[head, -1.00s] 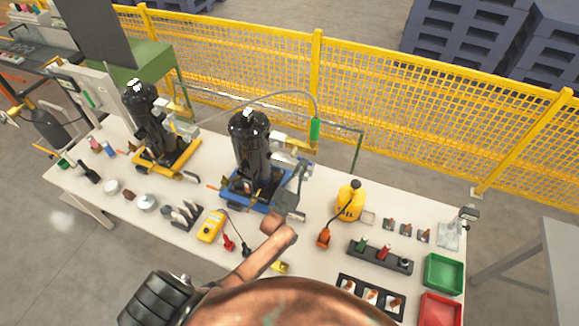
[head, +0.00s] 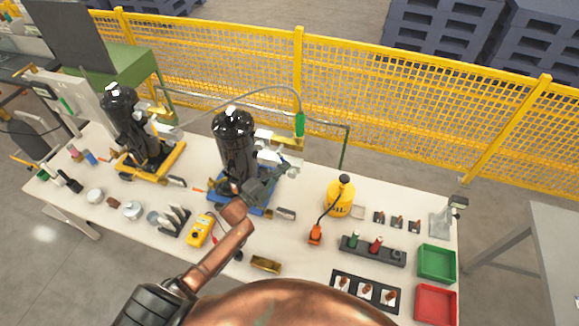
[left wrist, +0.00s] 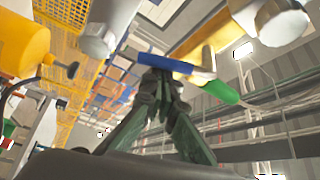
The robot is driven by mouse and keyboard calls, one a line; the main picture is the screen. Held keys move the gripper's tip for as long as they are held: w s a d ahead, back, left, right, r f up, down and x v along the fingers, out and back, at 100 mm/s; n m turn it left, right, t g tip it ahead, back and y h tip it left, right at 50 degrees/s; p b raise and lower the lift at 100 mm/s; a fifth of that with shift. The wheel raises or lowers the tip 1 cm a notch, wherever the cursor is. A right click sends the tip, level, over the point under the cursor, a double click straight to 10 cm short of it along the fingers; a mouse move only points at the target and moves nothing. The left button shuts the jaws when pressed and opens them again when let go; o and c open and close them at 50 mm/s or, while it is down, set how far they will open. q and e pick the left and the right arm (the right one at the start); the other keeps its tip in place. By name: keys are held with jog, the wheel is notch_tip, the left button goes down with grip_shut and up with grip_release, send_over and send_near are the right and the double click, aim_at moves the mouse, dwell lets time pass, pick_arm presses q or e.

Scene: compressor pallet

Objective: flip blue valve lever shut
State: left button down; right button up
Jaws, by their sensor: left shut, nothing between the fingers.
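The black compressor (head: 235,148) stands on a blue base in the middle of the table, with white and brass fittings on its right side. The blue valve lever (left wrist: 125,62) shows in the left wrist view as a flat blue bar among the fittings, just above my fingertips. My left gripper (head: 283,171) reaches in beside the compressor's right side. In the left wrist view my left gripper (left wrist: 160,78) is shut and empty, its tips overlapping the lever's lower edge. I cannot tell whether they touch. My right gripper is out of view.
A second black compressor (head: 128,125) on a yellow base stands left. A hose with a green sleeve (head: 300,125) arches above the fittings. A yellow oil can (head: 340,197) stands right, before green (head: 437,280) and red (head: 417,318) trays. A yellow fence runs behind.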

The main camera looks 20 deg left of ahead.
pick_arm(q)
jog(key=a+m+g, duration=0.1)
jog(key=m, duration=0.1)
jog(key=a+m+g+p, duration=0.1)
jog(key=m, duration=0.1)
jog(key=shift+f+y, duration=0.3)
jog(key=shift+f, duration=0.05)
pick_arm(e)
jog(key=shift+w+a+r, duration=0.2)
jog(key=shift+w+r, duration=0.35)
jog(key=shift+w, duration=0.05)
pick_arm(q)
jog(key=shift+a+m, duration=0.1)
jog(key=shift+m, duration=0.2)
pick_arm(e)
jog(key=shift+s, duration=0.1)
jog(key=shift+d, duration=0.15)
